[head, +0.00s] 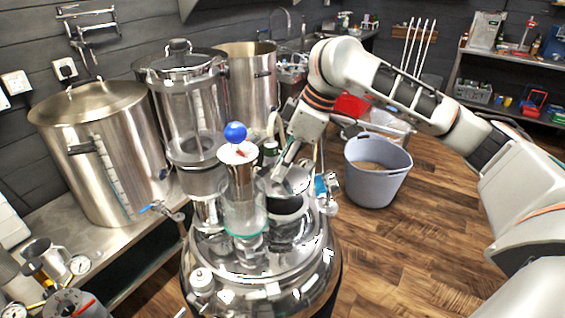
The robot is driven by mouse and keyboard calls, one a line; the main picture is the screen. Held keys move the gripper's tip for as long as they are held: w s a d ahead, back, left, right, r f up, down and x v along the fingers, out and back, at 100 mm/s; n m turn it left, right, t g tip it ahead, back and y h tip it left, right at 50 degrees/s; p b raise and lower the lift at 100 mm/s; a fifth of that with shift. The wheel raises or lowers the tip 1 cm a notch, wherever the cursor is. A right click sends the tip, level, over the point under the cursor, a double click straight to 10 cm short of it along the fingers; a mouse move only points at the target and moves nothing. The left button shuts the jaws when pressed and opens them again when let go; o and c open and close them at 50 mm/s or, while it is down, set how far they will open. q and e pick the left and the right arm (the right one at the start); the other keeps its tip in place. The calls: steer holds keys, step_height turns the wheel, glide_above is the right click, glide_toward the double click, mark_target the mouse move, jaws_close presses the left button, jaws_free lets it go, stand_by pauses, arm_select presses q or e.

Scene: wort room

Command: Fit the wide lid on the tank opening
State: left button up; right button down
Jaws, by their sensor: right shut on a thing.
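The steel tank (262,272) stands in the middle foreground with a domed, shiny top. Its wide opening (289,208) is a raised round collar on the right part of the dome. My right gripper (284,166) comes in from the right and is shut on the shiny metal lid (291,183). The lid looks tilted and is just above and behind the opening, not seated flat in it. Whether its lower edge touches the collar I cannot tell. My left gripper is not in view.
A clear glass fitting (244,209) with a blue ball (235,132) stands close left of the opening. Steel pots (100,150) and a glass vessel (190,110) line the bench at left. A grey bucket (374,188) stands on the floor at right. Shelves (515,60) are at back right.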

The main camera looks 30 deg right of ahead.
mark_target(288, 178)
steer(key=shift+f, duration=2.6)
steer(key=shift+f, duration=0.5)
steer(key=c, duration=2.1)
jaws_free()
steer(key=shift+d, duration=0.1)
steer(key=shift+v, duration=5.15)
steer(key=shift+r, duration=0.3)
